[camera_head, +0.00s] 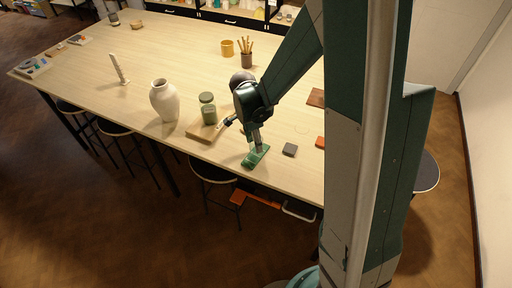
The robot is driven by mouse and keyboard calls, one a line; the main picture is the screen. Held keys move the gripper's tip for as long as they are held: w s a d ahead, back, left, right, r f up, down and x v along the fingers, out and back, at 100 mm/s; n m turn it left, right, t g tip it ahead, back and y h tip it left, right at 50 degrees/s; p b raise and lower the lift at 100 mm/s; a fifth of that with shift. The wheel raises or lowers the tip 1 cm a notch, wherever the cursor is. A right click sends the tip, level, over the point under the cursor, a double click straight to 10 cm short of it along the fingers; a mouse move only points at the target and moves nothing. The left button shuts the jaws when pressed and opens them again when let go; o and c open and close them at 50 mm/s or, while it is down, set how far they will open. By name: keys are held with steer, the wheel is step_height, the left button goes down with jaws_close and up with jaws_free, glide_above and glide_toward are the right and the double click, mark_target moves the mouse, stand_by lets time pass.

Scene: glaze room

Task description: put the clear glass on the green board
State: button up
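A bright green flat piece, which looks like the green board (257,158), lies near the front edge of the table. My gripper (258,147) points down right over it, and its fingers are too small and dark to tell whether they are open or shut or hold anything. I cannot make out a clear glass with certainty. A grey-green, glass-like jar (209,116) stands upright on a pale wooden board (201,135) left of my gripper. A similar jar (206,98) stands just behind it.
A cream vase (165,101) stands left of the wooden board. A dark grey block (290,149) and an orange block (320,142) lie right of my gripper. A yellow mug (227,48) and a brush pot (246,59) stand farther back. The table's left middle is mostly clear.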

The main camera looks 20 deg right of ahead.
steer(key=shift+f, duration=1.7)
steer(key=shift+f, duration=0.15)
steer(key=o, duration=1)
steer(key=shift+r, duration=0.2)
steer(key=shift+a+r, duration=0.3)
steer(key=shift+r, duration=1.65)
steer(key=shift+a+r, duration=0.3)
steer(key=shift+r, duration=1.7)
steer(key=shift+a+r, duration=0.3)
steer(key=shift+r, duration=1.65)
